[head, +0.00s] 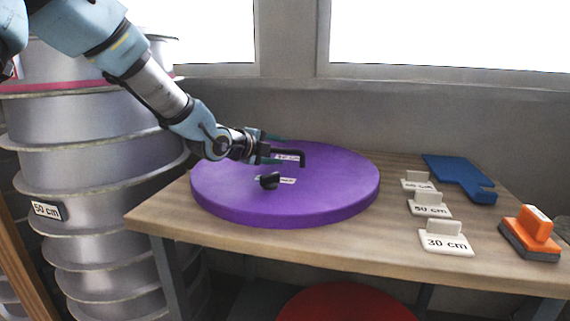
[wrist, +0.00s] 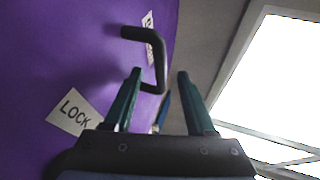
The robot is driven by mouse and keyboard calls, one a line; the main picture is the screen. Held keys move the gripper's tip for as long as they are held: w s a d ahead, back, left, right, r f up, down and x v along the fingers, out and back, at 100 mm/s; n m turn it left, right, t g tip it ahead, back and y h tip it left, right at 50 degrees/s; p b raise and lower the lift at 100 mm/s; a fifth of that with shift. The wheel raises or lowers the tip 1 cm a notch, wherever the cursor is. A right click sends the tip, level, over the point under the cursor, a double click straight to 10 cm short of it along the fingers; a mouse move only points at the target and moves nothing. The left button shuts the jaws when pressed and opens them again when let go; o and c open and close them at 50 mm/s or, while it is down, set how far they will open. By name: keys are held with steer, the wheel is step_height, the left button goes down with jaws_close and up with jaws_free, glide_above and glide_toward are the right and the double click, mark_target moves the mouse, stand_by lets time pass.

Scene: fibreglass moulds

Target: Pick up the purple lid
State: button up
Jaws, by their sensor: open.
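The purple lid (head: 330,190) is a large thick round disc lying flat on the wooden table. It has a black bent handle (head: 300,155), a black knob (head: 269,180) and small white labels. In the wrist view the lid (wrist: 60,50) fills the left side, with the black handle (wrist: 150,45) ahead and a "LOCK" label (wrist: 72,112) at lower left. My gripper (head: 275,149) is over the lid's far part, close to the handle. In the wrist view its two green fingers (wrist: 158,75) are apart, and the handle's end shows near the left fingertip. I cannot tell whether they touch.
The wooden table (head: 400,245) also holds several white size signs (head: 445,238), a blue flat piece (head: 460,178) and an orange-handled block (head: 532,232) at right. Stacked grey moulds (head: 90,190) stand at left. A wall and windows are behind. A red round thing (head: 345,303) is below.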

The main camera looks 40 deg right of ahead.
steer(key=shift+w+d+f, duration=0.1)
steer(key=shift+d+f, duration=0.15)
steer(key=shift+d, duration=0.4)
steer(key=shift+c, duration=0.2)
jaws_close()
stand_by(0.7)
